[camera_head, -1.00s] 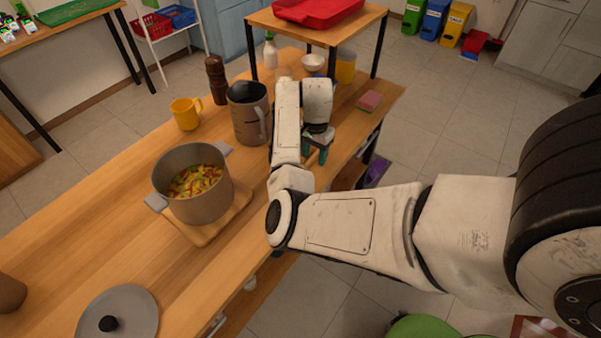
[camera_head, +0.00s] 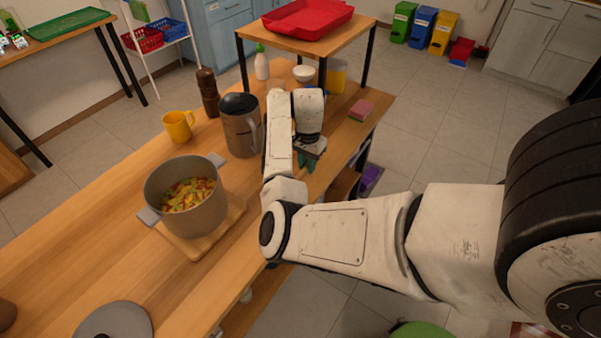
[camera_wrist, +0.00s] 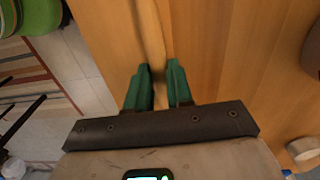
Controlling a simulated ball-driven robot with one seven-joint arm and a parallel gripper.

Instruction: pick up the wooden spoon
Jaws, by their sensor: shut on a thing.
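The wooden spoon (camera_wrist: 150,35) shows in the wrist view as a pale wooden strip running from the top edge down between my fingers. My gripper (camera_wrist: 160,75) has green fingers, shut on the spoon near the table's edge. The head view also shows my gripper (camera_head: 307,162), small and partly behind my wrist, beside the table's right edge. I cannot make out the spoon in the head view. Whether the spoon touches the table top is not clear.
On the wooden table (camera_head: 90,225) stand a pot (camera_head: 185,213) of food on a board, a grey-brown jug (camera_head: 241,135), a yellow mug (camera_head: 178,126) and a pepper mill (camera_head: 208,95).

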